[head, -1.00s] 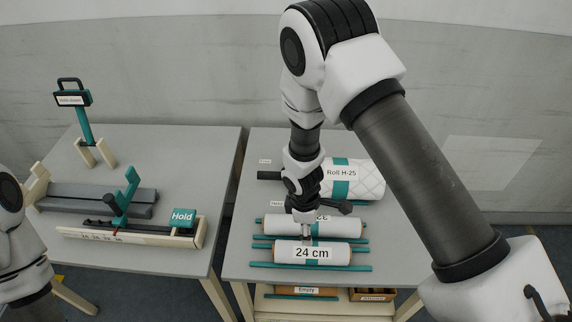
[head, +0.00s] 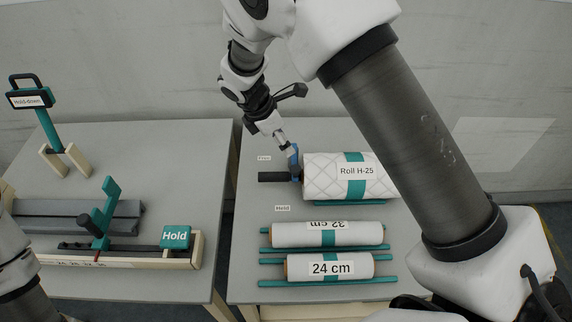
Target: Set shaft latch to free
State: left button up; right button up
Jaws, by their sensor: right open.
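Roll H-25 (head: 328,178), a large white quilted roll with a teal band, lies on the right table. Its dark shaft (head: 272,177) sticks out to the left. A small blue and dark piece (head: 295,160), seemingly the shaft latch, stands at the roll's left end. A Free label (head: 264,158) lies behind the shaft and a Hold label (head: 282,208) in front. My right gripper (head: 286,145) is open at the blue piece's upper part; whether it touches is unclear. The latch's exact setting is hard to tell. My left gripper is out of view.
The 32 cm roll (head: 300,236) and the 24 cm roll (head: 300,268) lie in front on teal rails. The left table holds a teal Hold sign (head: 175,236), a teal upright lever (head: 105,210) and a Hold-down handle (head: 32,98). A gap separates the tables.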

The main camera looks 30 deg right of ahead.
jog(key=b, duration=0.3)
send_near(294, 168)
jog(key=x, duration=0.4)
jog(key=p+x, duration=0.1)
jog(key=x, duration=0.3)
jog(key=shift+s+d, duration=0.1)
jog(key=shift+s, duration=0.15)
jog(key=shift+w+d+f, duration=0.15)
jog(key=shift+w+f, duration=0.1)
jog(key=shift+f, duration=0.2)
jog(key=shift+s+r, duration=0.1)
jog(key=shift+c, duration=0.7)
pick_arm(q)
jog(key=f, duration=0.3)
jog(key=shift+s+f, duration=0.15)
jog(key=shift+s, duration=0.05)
pick_arm(e)
grip_shut()
